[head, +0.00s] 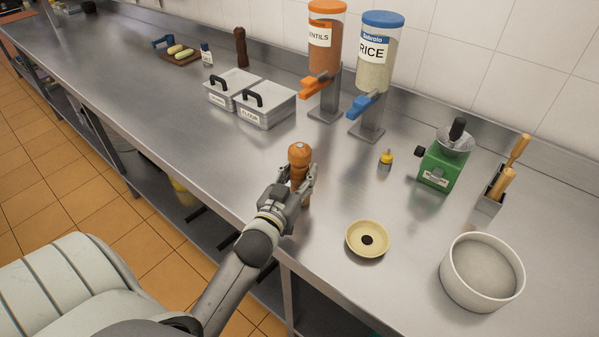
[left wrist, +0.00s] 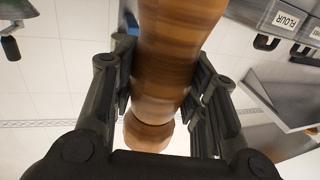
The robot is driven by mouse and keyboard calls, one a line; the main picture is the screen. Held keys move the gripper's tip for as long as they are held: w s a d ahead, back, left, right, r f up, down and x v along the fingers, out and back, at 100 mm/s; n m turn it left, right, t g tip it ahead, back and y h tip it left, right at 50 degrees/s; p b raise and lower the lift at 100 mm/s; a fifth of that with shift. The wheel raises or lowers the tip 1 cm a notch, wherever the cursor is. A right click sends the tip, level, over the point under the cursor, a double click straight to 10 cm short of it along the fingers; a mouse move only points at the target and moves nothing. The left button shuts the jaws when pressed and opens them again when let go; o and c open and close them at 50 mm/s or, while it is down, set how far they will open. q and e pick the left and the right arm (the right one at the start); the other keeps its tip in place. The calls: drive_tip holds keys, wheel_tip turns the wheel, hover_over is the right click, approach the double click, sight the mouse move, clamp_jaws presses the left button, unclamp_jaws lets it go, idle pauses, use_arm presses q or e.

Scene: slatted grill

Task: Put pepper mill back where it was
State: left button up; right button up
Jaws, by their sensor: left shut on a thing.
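The pepper mill (head: 299,158), orange-brown turned wood with a round knob on top, stands upright in my left gripper (head: 298,188) near the front edge of the counter. The fingers are shut around its body. Its base is mostly hidden behind the gripper, so I cannot tell whether it touches the counter. The left wrist view shows the mill (left wrist: 165,45) upside down between the two black fingers, its knob toward the bottom of the picture. My right gripper is not in view.
A cream dish (head: 355,249) with a dark spot and a white pot (head: 449,274) stand to the right. A yellow-topped shaker (head: 385,160), green grinder (head: 437,175) and dispensers stand behind. Lidded bins (head: 266,114) and a dark brown mill (head: 240,47) are farther back. The counter left of my gripper is clear.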

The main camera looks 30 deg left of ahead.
use_arm(q)
drive_tip(key=shift+r, duration=0.1)
drive_tip(key=shift+f+b, duration=0.4)
drive_tip(key=shift+f, duration=0.2)
drive_tip(key=o, duration=1.3)
drive_tip(key=shift+c, duration=0.2)
